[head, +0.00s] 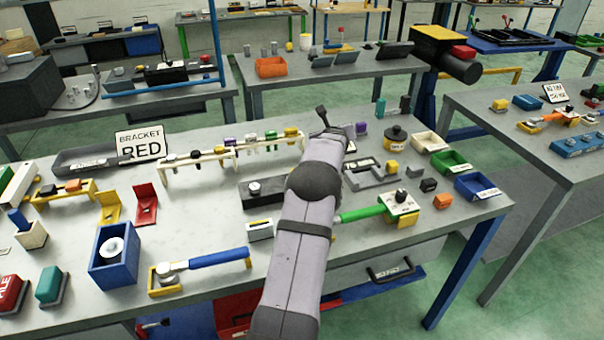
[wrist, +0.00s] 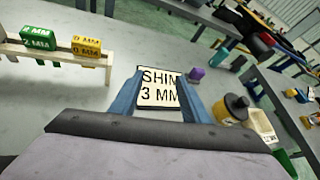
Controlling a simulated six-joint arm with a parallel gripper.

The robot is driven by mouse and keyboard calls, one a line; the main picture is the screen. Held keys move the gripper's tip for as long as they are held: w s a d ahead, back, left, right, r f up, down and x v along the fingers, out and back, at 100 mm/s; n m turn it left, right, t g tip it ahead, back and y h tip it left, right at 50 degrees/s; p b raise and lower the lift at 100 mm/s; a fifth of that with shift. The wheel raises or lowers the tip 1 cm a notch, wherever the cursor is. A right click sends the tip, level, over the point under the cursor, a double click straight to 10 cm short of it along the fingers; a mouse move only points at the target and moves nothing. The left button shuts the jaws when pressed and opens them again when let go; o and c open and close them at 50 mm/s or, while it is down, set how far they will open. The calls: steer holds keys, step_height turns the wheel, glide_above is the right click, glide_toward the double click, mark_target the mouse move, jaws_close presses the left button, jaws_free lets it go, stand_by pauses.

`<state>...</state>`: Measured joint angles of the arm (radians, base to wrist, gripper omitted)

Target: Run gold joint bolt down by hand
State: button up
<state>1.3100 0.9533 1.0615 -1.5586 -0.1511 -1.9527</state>
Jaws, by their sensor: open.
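I cannot pick out the gold joint bolt for certain in either view. My gripper (wrist: 164,76) is open, its two blue fingers apart in the wrist view. A white "SHIM 3 MM" sign (wrist: 158,88) shows between the fingers; I cannot tell how far beyond them it is. In the head view my arm covers the middle of the bench, and the finger area is mostly hidden behind it.
A cream rack (head: 212,156) with coloured shims stands left of my gripper; its green and yellow blocks (wrist: 86,47) show in the wrist view. A round black-and-yellow container (head: 396,139) and green (head: 450,163) and blue (head: 476,188) bins are at right.

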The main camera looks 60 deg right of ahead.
steer(key=s+a+f+n+t+y, duration=0.1)
steer(key=a, duration=0.1)
steer(key=s+a+f+n+t+y, duration=0.1)
steer(key=a, duration=0.2)
steer(key=a+n+t+y, duration=0.1)
steer(key=a+t, duration=0.1)
steer(key=a, duration=0.1)
steer(key=shift+s+f+n+y, duration=0.4)
steer(key=s+a+r+n+t+y, duration=0.1)
steer(key=s+a+n+t+y, duration=0.25)
steer(key=a, duration=0.85)
steer(key=shift+m+y, duration=0.35)
steer(key=shift+y, duration=0.2)
steer(key=shift+r+p+x, duration=0.15)
steer(key=shift+p+x, duration=0.45)
steer(key=shift+x, duration=1.5)
steer(key=shift+r+p+x, duration=0.15)
steer(key=shift+p+x, duration=0.4)
steer(key=shift+x, duration=1.5)
steer(key=shift+w, duration=0.1)
steer(key=shift+t, duration=0.25)
steer(key=c, duration=1.1)
